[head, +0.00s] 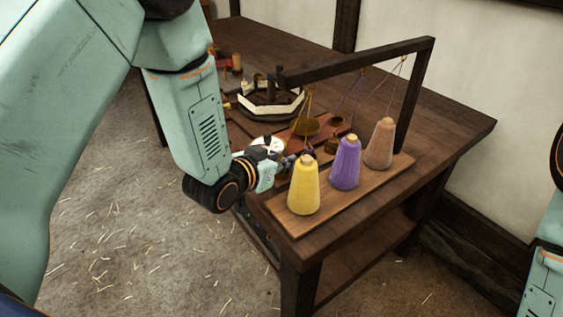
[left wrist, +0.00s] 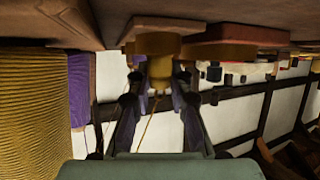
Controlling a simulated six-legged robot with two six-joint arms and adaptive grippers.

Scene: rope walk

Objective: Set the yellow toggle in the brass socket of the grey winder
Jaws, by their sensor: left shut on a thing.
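My left gripper (head: 287,161) is low over the table, just behind the yellow cone. In the left wrist view, its dark fingers (left wrist: 158,100) are shut around the yellow toggle (left wrist: 160,70). A thin cord trails from the toggle between the fingers. The toggle's far end meets a wider brass-coloured piece, which looks like the brass socket (left wrist: 142,45), on a greyish-brown block (left wrist: 160,24). I cannot tell whether the toggle is inside it or only against it. In the head view the gripper and cones hide this spot. My right gripper is out of view.
Yellow (head: 304,188), purple (head: 345,165) and tan (head: 379,145) cones stand on a board at the table's (head: 455,125) near side. A dark frame (head: 365,61) with hanging cords rises behind them. A round tray (head: 270,105) stands farther back. The table's right side is clear.

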